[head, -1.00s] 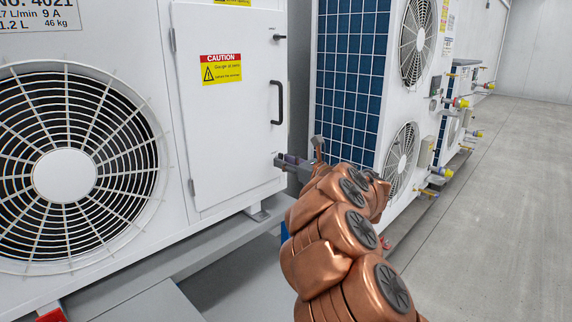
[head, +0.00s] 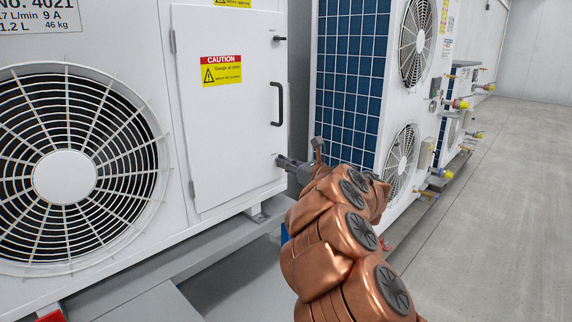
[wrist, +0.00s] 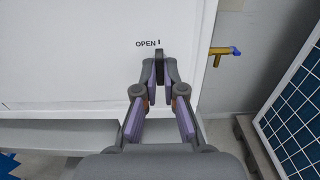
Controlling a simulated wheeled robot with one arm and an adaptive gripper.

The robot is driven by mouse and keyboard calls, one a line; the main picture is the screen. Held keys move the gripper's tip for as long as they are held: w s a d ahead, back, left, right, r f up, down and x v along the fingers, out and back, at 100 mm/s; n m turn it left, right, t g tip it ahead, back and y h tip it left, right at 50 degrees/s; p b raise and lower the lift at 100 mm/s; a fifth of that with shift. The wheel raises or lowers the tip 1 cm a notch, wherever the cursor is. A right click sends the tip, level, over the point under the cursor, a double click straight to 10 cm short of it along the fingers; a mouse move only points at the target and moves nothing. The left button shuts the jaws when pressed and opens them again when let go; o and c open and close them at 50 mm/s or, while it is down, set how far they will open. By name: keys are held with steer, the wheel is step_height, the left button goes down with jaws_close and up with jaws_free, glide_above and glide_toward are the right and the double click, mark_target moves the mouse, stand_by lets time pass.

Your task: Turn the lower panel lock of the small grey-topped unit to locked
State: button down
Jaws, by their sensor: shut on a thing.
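The white panel door (head: 225,130) of the unit fills the left-middle of the head view. Its lower lock (wrist: 160,54) shows in the wrist view as a dark upright lever beside the printed word OPEN and a short mark. My gripper (wrist: 160,70) is shut on this lever, one finger on each side. In the head view my gripper (head: 286,163) is at the door's lower right edge and hides the lower lock. The upper lock (head: 279,38) is a dark lever lying sideways near the door's top right corner.
A black door handle (head: 280,104) stands out above my gripper. A unit with a blue grille (head: 345,90) and fans is close on the right. A brass valve with a blue end (wrist: 225,50) is right of the lever. Open floor (head: 500,180) lies farther right.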

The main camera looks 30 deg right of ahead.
steer(key=shift+m+p, duration=0.3)
steer(key=shift+m, duration=0.2)
steer(key=shift+r+m+p, duration=0.2)
steer(key=shift+m+p, duration=5.85)
steer(key=shift+m, duration=2.25)
steer(key=c, duration=1.3)
jaws_free()
steer(key=shift+f, duration=0.1)
steer(key=shift+o, duration=0.2)
steer(key=shift+a, duration=0.1)
steer(key=v, duration=1.2)
